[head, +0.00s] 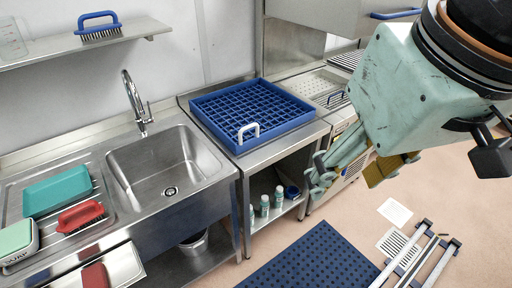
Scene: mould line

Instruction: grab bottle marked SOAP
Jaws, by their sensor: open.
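Several small pale bottles stand upright on the shelf under the steel table in the head view. One bottle (278,197) is at the right, another bottle (264,206) is beside it, and a third is partly hidden by the table leg at the left. Their labels are too small to read, so I cannot tell which is marked SOAP. My gripper (346,183) is open and empty. It appears to the right of the bottles in the picture, apart from them.
A blue dish rack (252,112) sits on the steel table above the bottles. A sink (165,165) is at the left, with a bucket (195,243) below. A dark perforated mat (310,262) lies on the floor.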

